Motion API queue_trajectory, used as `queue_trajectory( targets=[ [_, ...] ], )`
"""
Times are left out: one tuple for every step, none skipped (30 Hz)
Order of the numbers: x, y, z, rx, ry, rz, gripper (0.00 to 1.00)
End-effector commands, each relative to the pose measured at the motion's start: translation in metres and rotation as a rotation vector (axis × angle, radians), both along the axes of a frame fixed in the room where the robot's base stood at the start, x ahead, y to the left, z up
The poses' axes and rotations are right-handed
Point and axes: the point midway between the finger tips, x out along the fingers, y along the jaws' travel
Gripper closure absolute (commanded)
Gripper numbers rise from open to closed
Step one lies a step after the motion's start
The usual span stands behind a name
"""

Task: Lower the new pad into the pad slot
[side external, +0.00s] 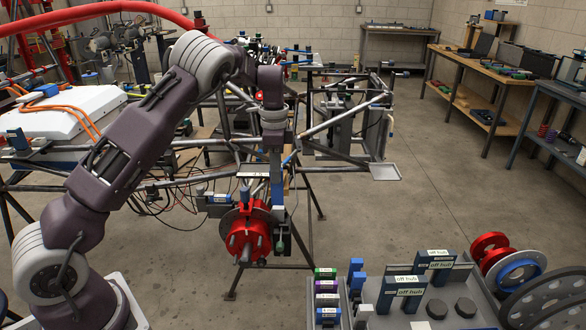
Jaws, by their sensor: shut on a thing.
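My gripper (277,190) points straight down at the chassis corner, just above and right of the red hub (248,235). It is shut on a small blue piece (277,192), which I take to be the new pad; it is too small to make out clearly. A dark bracket (283,238) sits at the right edge of the brake disc, just below the gripper. The pad slot seems to be there, but its opening cannot be made out. I cannot tell whether the pad touches it.
Chassis tubes (340,116) and hanging cables (165,200) surround the hub. Grey trays at the front hold labelled blocks (327,288) and dark blocks marked "off hub" (410,285). Red and blue discs (515,268) stand at right. The floor (440,200) right of the chassis is clear.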

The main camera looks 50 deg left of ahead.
Motion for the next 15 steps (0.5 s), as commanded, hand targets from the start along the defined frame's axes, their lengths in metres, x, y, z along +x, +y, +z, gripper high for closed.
queue_trajectory(
  targets=[
    [0.000, 0.000, -0.007, 0.001, 0.001, 0.001, 1.00],
    [0.000, 0.000, -0.011, 0.001, 0.001, 0.002, 1.00],
    [0.000, 0.000, -0.018, 0.002, 0.002, 0.002, 1.00],
    [0.000, 0.000, -0.022, 0.002, 0.001, 0.002, 1.00],
    [0.000, 0.000, -0.026, 0.001, 0.001, 0.002, 1.00],
    [0.000, 0.000, -0.029, 0.002, 0.001, 0.003, 1.00],
    [0.000, 0.000, -0.031, 0.003, 0.000, 0.003, 1.00],
    [0.000, 0.001, -0.033, 0.003, 0.000, 0.003, 1.00],
    [0.000, 0.000, -0.035, 0.002, -0.001, 0.003, 1.00],
    [0.000, 0.000, -0.037, 0.002, -0.001, 0.002, 1.00],
    [0.000, 0.000, -0.040, 0.001, 0.000, 0.002, 1.00],
    [0.000, 0.000, -0.044, 0.002, 0.001, 0.001, 1.00],
    [0.000, 0.000, -0.047, 0.002, 0.001, 0.002, 1.00],
    [0.000, 0.000, -0.050, 0.002, 0.001, 0.003, 1.00],
    [0.000, 0.000, -0.054, 0.003, 0.001, 0.002, 1.00]
  ],
)
